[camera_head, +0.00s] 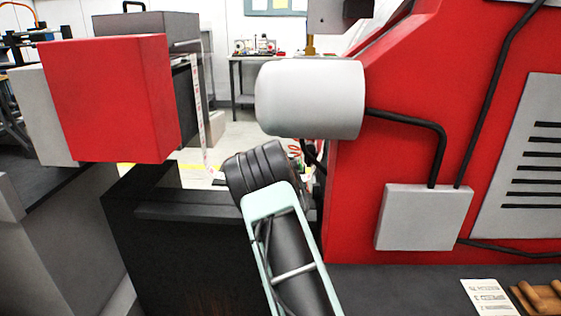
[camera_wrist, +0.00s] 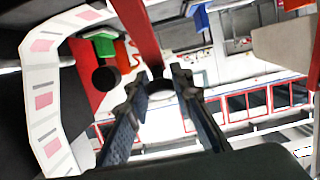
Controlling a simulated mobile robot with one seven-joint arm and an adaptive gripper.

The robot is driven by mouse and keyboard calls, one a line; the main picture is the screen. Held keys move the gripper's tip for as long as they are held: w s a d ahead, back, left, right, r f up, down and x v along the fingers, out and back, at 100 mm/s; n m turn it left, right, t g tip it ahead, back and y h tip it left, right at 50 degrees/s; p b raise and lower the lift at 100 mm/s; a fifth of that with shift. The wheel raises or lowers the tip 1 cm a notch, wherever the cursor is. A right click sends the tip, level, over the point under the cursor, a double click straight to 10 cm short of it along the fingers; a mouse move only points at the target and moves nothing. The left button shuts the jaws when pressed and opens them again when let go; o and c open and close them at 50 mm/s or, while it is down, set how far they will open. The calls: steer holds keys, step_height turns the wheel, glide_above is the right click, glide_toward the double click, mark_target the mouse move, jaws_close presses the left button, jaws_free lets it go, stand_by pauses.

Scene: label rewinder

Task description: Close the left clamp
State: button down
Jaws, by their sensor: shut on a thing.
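In the wrist view, the two dark fingers of my gripper (camera_wrist: 160,86) stand apart with a dark rounded piece between their tips. This piece lies at the lower end of a red bar (camera_wrist: 138,30) that comes down from the top edge. The bar looks like a clamp lever, but I cannot tell for sure that it is the left clamp. A green block (camera_wrist: 103,45) and a dark round end (camera_wrist: 105,78) sit left of the bar. In the head view my own arm hides the gripper and whatever it holds.
The red machine body (camera_head: 400,140) with a grey box (camera_head: 424,217) fills the right. A white cylinder (camera_head: 310,98) juts out above my arm. A red block (camera_head: 105,98) stands at left. A label strip (camera_head: 199,105) hangs between them and runs close by in the wrist view (camera_wrist: 38,85).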

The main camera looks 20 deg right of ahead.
steer(key=shift+w+d+f, duration=0.3)
steer(key=shift+w+f, duration=0.25)
steer(key=shift+w+d+f+g+p, duration=0.15)
steer(key=shift+w+g+p, duration=0.15)
steer(key=shift+p, duration=0.2)
steer(key=shift+w+d+f+g+y+p, duration=0.1)
steer(key=shift+w+f+g+y+p, duration=0.15)
steer(key=shift+f+g, duration=0.35)
steer(key=shift+w+f+g+y+p, duration=0.1)
steer(key=shift+f+g+y+p, duration=0.25)
steer(key=shift+f+g, duration=0.2)
steer(key=shift+f, duration=0.3)
steer(key=shift+f, duration=0.2)
steer(key=c, duration=1.8)
jaws_free()
steer(key=shift+o, duration=0.3)
steer(key=shift+r, duration=0.2)
